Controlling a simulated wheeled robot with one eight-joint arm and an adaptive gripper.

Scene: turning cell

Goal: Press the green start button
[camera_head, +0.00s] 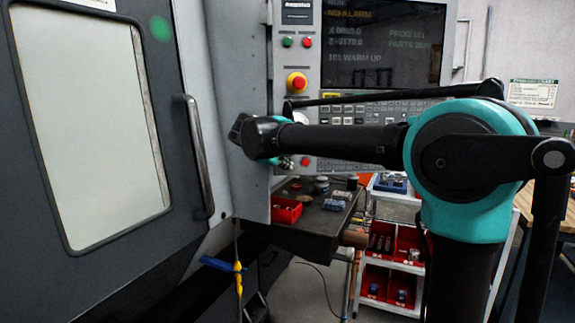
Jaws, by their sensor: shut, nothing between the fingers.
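A round green button (287,42) shows on the upper part of the machine's control panel, left of a red button (306,42). Its label is too small to read, so I cannot tell if it is the start button. Another red button (305,161) sits low on the panel, and my wrist hides part of the area left of it. My gripper (240,131) is at the left end of my arm, in front of the panel's lower left edge and below the green button. It is shut and empty; its fingertips are hard to make out. I cannot tell whether it touches anything.
A red emergency-stop knob (298,82) on yellow sits between the upper buttons and my arm. The screen (385,42) reads "NO ALARM". The machine door's handle (199,157) stands out at left. A dark tray (318,210) with a red bin (286,209) lies below.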

